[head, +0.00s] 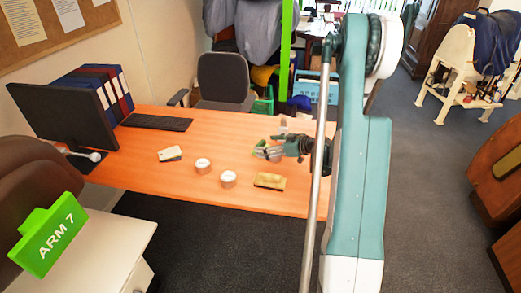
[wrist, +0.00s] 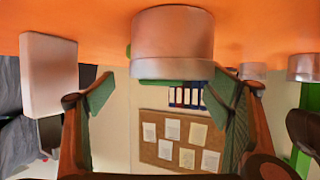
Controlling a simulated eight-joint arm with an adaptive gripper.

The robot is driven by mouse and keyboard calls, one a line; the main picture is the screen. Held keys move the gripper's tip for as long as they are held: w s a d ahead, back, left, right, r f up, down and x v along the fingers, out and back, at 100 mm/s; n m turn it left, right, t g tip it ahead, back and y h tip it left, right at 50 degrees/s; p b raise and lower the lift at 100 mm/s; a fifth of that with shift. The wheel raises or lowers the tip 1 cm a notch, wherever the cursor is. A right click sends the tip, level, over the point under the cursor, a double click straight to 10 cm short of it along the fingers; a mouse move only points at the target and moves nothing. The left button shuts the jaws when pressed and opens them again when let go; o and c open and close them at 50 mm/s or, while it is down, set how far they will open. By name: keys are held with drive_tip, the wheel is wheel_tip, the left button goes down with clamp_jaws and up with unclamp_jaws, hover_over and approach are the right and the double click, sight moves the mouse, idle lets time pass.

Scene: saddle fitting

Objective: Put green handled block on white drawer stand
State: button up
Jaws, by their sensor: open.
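My gripper (head: 281,149) is low over the far right of the orange desk, fingers pointing left. In the wrist view, which looks upside down, its two fingers (wrist: 160,97) are spread with nothing held. The white drawer stand (head: 115,238) is at the lower left.
Two white tins (head: 203,165) (head: 228,179), a yellowish block (head: 269,181) and a small pale box (head: 170,154) are on the desk. A whitish block (wrist: 50,75) stands beside the fingers. A green "ARM 7" sign (head: 48,235) is by the stand.

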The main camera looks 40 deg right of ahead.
sight(263, 145)
drive_tip(key=shift+b+x, duration=0.6)
drive_tip(key=shift+x, duration=1.6)
drive_tip(key=shift+a, duration=0.1)
drive_tip(key=c, duration=1.1)
drive_tip(key=shift+o, duration=0.2)
drive_tip(key=shift+r+p, duration=1.35)
drive_tip(key=shift+r, duration=3.65)
